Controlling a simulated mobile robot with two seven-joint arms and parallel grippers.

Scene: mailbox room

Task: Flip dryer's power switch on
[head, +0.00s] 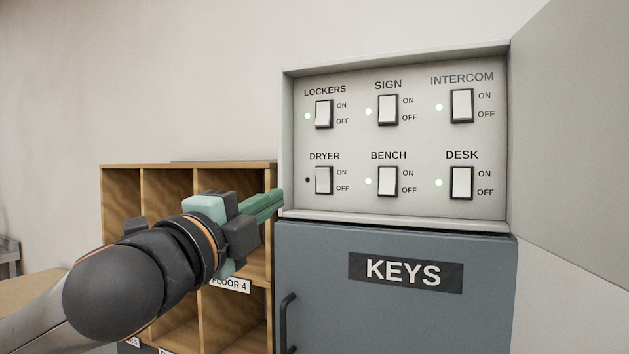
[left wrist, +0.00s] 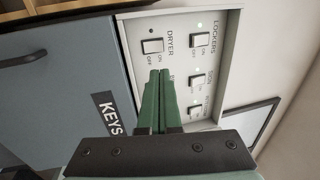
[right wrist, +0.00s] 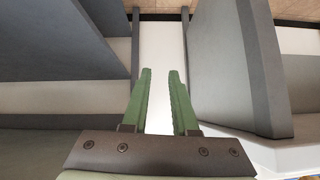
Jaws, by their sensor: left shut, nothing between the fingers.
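The DRYER switch (head: 323,180) is a white rocker in a dark frame at the lower left of the open switch panel (head: 399,214). The small light to its left is dark. In the left wrist view the DRYER switch (left wrist: 152,46) shows just beyond the fingertips. My left gripper (head: 281,196) is shut and empty, its green fingers pointing toward the panel's lower left edge. It also shows in the left wrist view (left wrist: 161,76), apart from the switch in the picture. My right gripper (right wrist: 160,73) is open and empty; it is outside the head view.
LOCKERS (head: 324,114), SIGN, INTERCOM, BENCH (head: 388,181) and DESK switches have lit green lights. The open panel door (head: 575,130) stands at right. A grey KEYS cabinet (head: 400,310) is below. Wooden cubbies (head: 188,168) are behind my left arm. Grey panels flank my right gripper.

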